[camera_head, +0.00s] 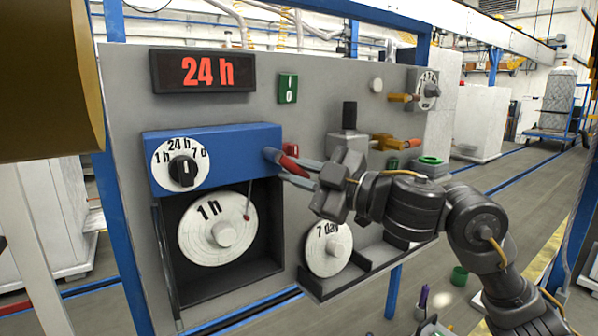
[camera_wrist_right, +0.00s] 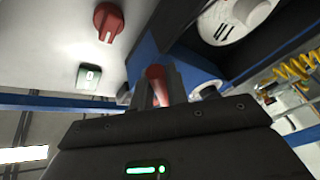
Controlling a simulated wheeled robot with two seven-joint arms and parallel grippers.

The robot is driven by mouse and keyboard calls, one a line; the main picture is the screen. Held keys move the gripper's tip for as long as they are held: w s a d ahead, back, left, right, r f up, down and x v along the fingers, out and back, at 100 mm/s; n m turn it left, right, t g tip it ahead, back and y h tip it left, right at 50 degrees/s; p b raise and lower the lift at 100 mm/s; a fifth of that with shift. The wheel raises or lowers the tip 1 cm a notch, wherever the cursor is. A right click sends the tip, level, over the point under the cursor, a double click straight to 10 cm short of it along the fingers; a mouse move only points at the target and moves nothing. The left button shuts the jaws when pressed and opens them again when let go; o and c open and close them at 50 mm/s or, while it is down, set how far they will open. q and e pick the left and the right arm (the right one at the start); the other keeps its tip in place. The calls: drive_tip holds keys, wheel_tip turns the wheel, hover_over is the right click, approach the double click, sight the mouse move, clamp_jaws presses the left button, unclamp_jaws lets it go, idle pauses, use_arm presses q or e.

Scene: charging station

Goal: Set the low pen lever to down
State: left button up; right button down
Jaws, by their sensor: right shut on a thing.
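A red lever (camera_head: 289,164) sticks out from a blue pivot at the right end of the blue recorder housing (camera_head: 225,150). It slopes down to the right in the head view. My right gripper (camera_head: 297,172) is shut on this red lever. In the wrist view the red lever (camera_wrist_right: 154,72) shows between the two fingers, which hide part of it. I cannot tell for sure whether it is the low pen lever. A thin pen arm (camera_head: 249,200) with a red tip reaches down onto the "1 h" chart disc (camera_head: 200,245). My left gripper is not in view.
The housing's dial (camera_head: 181,168) reads 1 h, 24 h and 7 d. A "24 h" display (camera_head: 203,71) and a green switch (camera_head: 288,89) sit above. A "7 day" disc (camera_head: 322,250) stands in a tray below my right gripper. Orange handles (camera_head: 384,142) are to the right.

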idle(0.4)
drive_tip(key=c, duration=1.4)
unclamp_jaws()
drive_tip(key=shift+o, duration=0.2)
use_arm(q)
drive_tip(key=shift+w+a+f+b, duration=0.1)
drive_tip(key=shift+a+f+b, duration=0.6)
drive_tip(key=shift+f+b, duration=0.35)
use_arm(e)
drive_tip(key=v, duration=1)
drive_tip(key=shift+s+d+f, duration=0.15)
drive_tip(key=shift+s+d, duration=0.05)
drive_tip(key=shift+d, duration=0.1)
